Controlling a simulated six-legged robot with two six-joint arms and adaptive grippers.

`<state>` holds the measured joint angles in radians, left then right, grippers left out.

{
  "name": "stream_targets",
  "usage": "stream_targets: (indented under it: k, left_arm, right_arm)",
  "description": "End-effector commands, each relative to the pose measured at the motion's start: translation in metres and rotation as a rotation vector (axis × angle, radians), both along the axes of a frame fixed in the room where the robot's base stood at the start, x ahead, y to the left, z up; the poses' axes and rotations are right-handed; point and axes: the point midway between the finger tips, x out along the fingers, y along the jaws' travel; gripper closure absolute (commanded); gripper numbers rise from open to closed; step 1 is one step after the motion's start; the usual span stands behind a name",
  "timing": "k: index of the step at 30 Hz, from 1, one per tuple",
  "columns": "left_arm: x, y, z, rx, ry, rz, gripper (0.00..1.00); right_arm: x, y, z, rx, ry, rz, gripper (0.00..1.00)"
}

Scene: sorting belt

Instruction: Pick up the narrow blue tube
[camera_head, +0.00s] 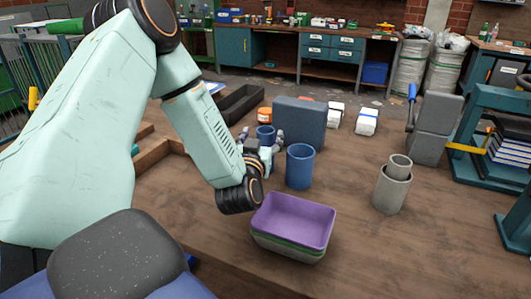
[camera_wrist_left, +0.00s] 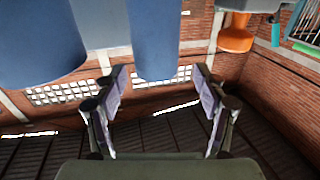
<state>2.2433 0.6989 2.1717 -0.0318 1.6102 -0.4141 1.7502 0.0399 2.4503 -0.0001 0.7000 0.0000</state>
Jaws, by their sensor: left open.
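The narrow blue tube (camera_head: 265,132) stands upright on the wooden table, left of a wider blue tube (camera_head: 300,168). My left gripper (camera_head: 264,147) is open, its fingers toward the narrow tube with nothing gripped. In the left wrist view, which looks upside down, the narrow tube (camera_wrist_left: 155,38) shows between the two spread fingers of my left gripper (camera_wrist_left: 160,80). The wider tube (camera_wrist_left: 35,42) is at the left there. Whether a finger touches the narrow tube I cannot tell. My right gripper is not in view.
A grey-blue block (camera_head: 312,128) stands close behind the tubes, near an orange item (camera_head: 264,115). A purple tray (camera_head: 300,218) sits in front. Nested grey tubes (camera_head: 393,190) and a grey crank device (camera_head: 430,125) stand right. A dark tray (camera_head: 241,104) lies behind.

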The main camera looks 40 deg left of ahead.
Motion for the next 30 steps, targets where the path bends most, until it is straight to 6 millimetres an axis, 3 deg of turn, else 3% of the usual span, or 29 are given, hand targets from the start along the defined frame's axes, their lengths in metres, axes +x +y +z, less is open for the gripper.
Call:
stream_targets:
  k: [6,16,30]
  left_arm:
    - [0.029,0.014,0.0,0.001,-0.002,0.001,0.29]
    - [0.037,0.019,0.001,-0.001,-0.001,0.0,0.29]
    - [0.038,0.019,0.001,0.0,0.0,0.0,0.68]
  right_arm:
    - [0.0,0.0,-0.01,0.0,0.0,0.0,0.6]
    - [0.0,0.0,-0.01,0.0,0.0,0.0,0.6]
    - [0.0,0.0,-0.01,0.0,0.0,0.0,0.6]
